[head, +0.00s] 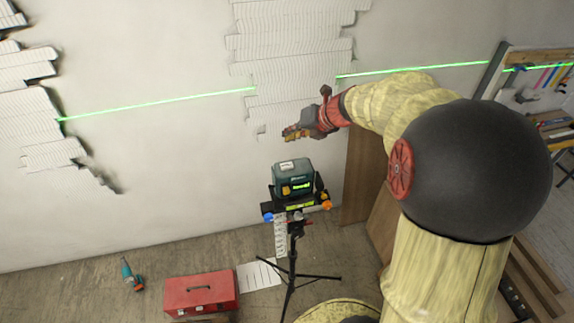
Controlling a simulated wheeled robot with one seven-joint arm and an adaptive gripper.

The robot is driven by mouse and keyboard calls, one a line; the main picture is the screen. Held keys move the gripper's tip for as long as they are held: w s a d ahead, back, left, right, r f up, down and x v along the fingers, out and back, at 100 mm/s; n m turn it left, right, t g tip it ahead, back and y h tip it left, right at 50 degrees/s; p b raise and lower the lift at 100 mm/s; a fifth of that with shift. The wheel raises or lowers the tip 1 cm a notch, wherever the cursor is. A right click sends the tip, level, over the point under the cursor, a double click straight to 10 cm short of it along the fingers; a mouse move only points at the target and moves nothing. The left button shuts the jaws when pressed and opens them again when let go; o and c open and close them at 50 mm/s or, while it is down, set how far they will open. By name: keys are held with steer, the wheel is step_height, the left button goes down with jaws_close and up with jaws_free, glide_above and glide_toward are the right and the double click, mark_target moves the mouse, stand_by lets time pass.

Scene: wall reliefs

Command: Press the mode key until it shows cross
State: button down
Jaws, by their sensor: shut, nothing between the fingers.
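A dark teal laser level (293,178) stands on a black tripod (292,262) in front of the wall, near the middle of the head view. A small green lit patch and a yellow part show on its front. The mode key and any cross symbol are too small to make out. One green laser line (160,104) runs roughly level across the wall; no upright line shows. My gripper (287,134) is shut and empty, above the laser level and apart from it, pointing left.
A red toolbox (201,292) and a teal drill (131,275) are on the floor at the lower left. Ragged white relief panels (292,50) stick to the wall behind my gripper. Brown boards (362,180) lean on the wall right of the tripod. A tool rack (540,80) stands far right.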

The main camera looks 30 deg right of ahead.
steer(key=shift+f, duration=0.15)
steer(key=b, duration=0.8)
glide_above(289, 164)
step_height(289, 164, down, 8)
steer(key=shift+r, duration=0.1)
steer(key=shift+f, duration=0.4)
steer(key=shift+f, duration=0.15)
stand_by(0.6)
steer(key=shift+f, duration=0.25)
steer(key=shift+f+b, duration=0.3)
steer(key=shift+f, duration=0.2)
stand_by(0.7)
stand_by(0.3)
steer(key=shift+r+p, duration=0.95)
steer(key=shift+p, duration=0.15)
